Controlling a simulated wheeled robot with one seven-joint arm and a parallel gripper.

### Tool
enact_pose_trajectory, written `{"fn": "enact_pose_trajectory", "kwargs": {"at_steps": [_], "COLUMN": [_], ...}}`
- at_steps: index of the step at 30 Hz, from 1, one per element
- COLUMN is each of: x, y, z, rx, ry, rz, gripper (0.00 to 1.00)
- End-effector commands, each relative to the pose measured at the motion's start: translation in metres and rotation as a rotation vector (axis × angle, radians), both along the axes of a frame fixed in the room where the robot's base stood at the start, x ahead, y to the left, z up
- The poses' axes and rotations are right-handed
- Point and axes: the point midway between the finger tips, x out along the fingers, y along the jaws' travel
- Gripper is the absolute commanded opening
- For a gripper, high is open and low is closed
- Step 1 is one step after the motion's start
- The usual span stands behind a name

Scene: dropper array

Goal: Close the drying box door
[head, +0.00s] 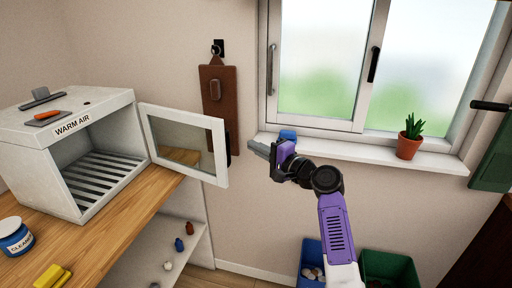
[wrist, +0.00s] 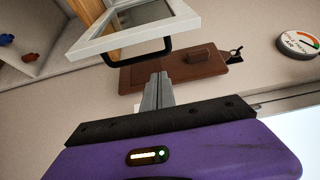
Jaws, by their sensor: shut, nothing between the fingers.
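The drying box (head: 100,150) is a white cabinet labelled "WARM AIR" on the wooden counter at the left, with a slatted rack inside. Its door (head: 221,160), a white frame around a clear pane, stands open, swung out to the right. In the wrist view the door (wrist: 120,37) shows at the top with a dark bar handle (wrist: 137,60) along its near edge. My gripper (head: 252,146) is shut and empty, to the right of the door's free edge and apart from it. Its fingers also show in the wrist view (wrist: 158,88), just below the handle in the picture.
A brown board (head: 217,95) hangs on the wall behind the door. The window sill (head: 370,152) holds a potted plant (head: 409,138) and a blue object (head: 288,134) near my gripper. A jar (head: 14,238) and yellow sponge (head: 52,276) sit on the counter (head: 120,225).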

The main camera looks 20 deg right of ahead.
Motion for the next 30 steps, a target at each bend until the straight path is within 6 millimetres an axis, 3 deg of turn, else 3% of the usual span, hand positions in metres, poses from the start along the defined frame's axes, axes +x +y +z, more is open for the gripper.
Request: {"fn": "enact_pose_trajectory", "kwargs": {"at_steps": [6, 16, 30], "x": [0.035, 0.068, 0.041], "y": [0.015, 0.029, 0.059], "z": [0.002, 0.001, 0.0], "rx": [0.0, -0.001, -0.004], "ry": [-0.001, 0.0, -0.001], "rz": [0.001, -0.001, 0.0], "gripper": [0.0, 0.0, 0.0]}}
